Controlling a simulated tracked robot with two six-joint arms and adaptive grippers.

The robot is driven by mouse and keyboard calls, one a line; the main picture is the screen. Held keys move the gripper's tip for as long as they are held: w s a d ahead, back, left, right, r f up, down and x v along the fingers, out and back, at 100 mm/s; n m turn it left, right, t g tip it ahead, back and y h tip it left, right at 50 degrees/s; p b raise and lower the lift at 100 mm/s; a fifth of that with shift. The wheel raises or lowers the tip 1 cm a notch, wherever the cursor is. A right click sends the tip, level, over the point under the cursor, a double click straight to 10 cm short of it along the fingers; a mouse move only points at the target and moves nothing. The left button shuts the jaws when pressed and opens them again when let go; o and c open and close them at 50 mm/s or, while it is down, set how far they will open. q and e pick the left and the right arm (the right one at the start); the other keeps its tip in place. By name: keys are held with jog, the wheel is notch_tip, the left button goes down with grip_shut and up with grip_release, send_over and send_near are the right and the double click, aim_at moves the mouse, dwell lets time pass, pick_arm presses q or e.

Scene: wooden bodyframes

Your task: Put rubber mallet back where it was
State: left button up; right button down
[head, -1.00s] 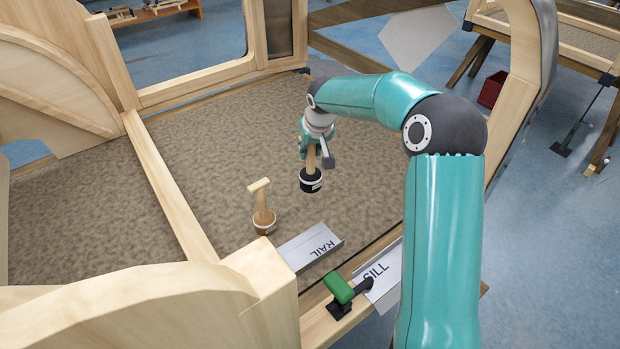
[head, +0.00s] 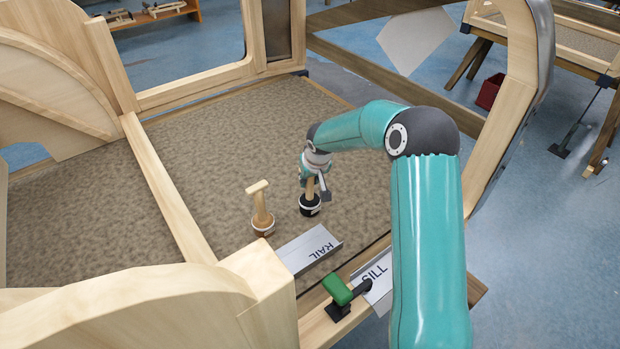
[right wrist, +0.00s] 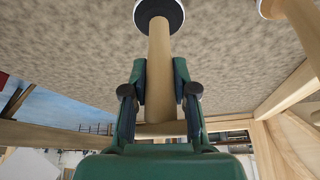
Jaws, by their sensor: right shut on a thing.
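The rubber mallet (head: 310,206) has a black head with a white band and a pale wooden handle. It hangs head down in my right gripper (head: 313,183), over the brown carpeted floor of the wooden frame. In the right wrist view my right gripper (right wrist: 162,95) is shut on the mallet's handle (right wrist: 159,55), with the head (right wrist: 158,12) beyond the fingers. I cannot tell whether the head touches the carpet. My left gripper is not in view.
A second, tan-headed mallet (head: 262,212) stands head down to the left. A RAIL plate (head: 305,248) and a SILL plate (head: 378,285) lie in front, beside a green-handled clamp (head: 338,290). A wooden beam (head: 165,185) runs along the left. The carpet behind is clear.

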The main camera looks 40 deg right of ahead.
jog(key=shift+f, duration=0.1)
jog(key=c, duration=0.9)
grip_release()
jog(key=v, duration=1.2)
